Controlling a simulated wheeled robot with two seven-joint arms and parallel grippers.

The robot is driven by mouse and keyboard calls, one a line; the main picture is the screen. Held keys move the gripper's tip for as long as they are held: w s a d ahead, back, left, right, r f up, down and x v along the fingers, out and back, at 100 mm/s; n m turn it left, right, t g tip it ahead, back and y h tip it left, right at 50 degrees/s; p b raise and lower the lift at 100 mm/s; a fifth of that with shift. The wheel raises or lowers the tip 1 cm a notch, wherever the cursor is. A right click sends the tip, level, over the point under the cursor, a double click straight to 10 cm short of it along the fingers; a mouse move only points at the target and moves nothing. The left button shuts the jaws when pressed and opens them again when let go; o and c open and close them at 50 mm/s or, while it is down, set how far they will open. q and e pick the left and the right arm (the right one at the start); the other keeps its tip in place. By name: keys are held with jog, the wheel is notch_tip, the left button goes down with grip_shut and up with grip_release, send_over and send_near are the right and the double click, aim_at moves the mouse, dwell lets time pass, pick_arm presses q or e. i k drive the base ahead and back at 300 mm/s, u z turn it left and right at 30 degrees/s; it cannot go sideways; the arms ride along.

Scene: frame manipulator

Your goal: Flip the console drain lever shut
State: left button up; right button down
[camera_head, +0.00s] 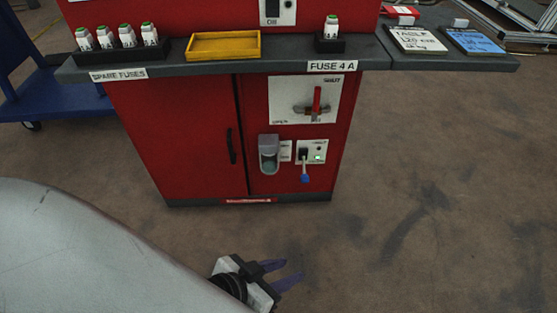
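The drain lever has a red handle (317,101) standing roughly upright on a grey fitting. It sits on a white plate (284,92) on the red console (180,130), marked SHUT at upper right and OPEN at lower left. My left gripper (293,271) is low at the bottom of the view, in front of and well below the lever. Its two purple fingers point right and are apart, with nothing seen between them. My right gripper is out of view.
Below the lever are a grey cup-like fitting (269,152) and a small panel (317,151) with a blue-tagged key. The grey ledge (185,70) above carries several fuses and a yellow tray (223,46). A blue cart (55,95) stands left. Floor is clear at right.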

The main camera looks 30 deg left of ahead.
aim_at(304, 178)
jog(key=u, duration=0.8)
jog(key=i, duration=1.05)
jog(key=u, duration=0.25)
